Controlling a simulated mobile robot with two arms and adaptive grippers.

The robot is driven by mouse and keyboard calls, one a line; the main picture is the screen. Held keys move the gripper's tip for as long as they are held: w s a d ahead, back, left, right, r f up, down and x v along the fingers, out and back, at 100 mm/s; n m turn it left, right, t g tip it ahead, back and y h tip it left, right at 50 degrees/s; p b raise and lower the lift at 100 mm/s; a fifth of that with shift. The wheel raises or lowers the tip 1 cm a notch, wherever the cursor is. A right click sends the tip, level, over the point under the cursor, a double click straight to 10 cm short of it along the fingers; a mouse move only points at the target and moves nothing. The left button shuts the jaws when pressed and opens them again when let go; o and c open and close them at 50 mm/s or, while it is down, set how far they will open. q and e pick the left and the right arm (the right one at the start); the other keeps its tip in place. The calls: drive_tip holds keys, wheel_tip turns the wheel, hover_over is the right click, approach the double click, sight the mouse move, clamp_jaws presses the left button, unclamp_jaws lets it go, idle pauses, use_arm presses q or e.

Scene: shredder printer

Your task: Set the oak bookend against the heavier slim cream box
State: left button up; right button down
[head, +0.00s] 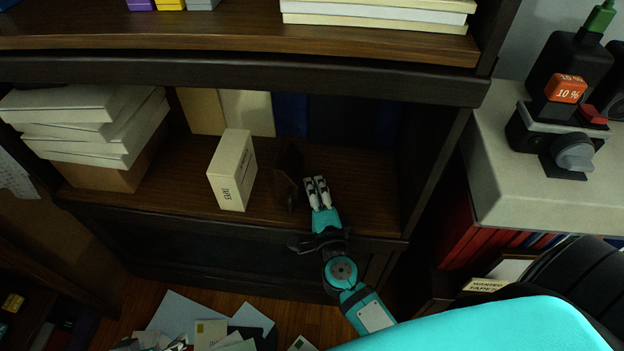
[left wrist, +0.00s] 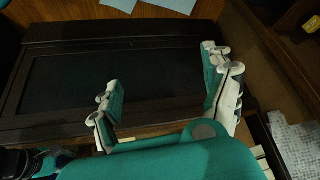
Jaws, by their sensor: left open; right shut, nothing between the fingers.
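A slim cream box (head: 230,170) with dark lettering on its narrow side stands upright on the shelf. The dark brown bookend (head: 287,172) stands just right of it, with a narrow gap between them in the head view. My right gripper (head: 318,187) is shut and empty, close to the right of the bookend; I cannot tell whether it touches it. My left gripper (left wrist: 160,68) is open and empty in the left wrist view, over a dark panel; it does not show in the head view. The frames do not show which box is heavier.
Pale flat boxes (head: 110,105) are stacked at the shelf's left. Tan, cream (head: 248,113) and dark blue upright items line its back. The shelf (head: 365,205) is bare right of my right gripper. An upper shelf board (head: 240,65) overhangs. Papers (head: 205,315) lie on the floor.

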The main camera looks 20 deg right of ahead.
use_arm(q)
drive_tip(key=shift+s+a+f+g, duration=0.25)
drive_tip(key=shift+s+g, duration=0.05)
drive_tip(key=shift+s, duration=0.2)
use_arm(e)
drive_tip(key=shift+w+a, duration=0.35)
drive_tip(key=shift+a, duration=0.25)
use_arm(q)
drive_tip(key=shift+r, duration=0.1)
use_arm(e)
drive_tip(key=shift+w+a, duration=0.15)
drive_tip(key=shift+a, duration=0.1)
use_arm(q)
drive_tip(key=shift+s, duration=0.15)
use_arm(e)
drive_tip(key=shift+d, duration=0.1)
drive_tip(key=shift+s+d, duration=0.25)
drive_tip(key=shift+d, duration=0.05)
use_arm(q)
drive_tip(key=shift+s+a+f+g, duration=0.15)
drive_tip(key=shift+s+g, duration=0.1)
drive_tip(key=shift+s, duration=0.1)
drive_tip(key=shift+s+a+f+g, duration=0.1)
drive_tip(key=shift+s+g, duration=0.15)
drive_tip(key=shift+s, duration=0.1)
use_arm(e)
drive_tip(key=shift+s+f, duration=0.1)
drive_tip(key=shift+s, duration=0.05)
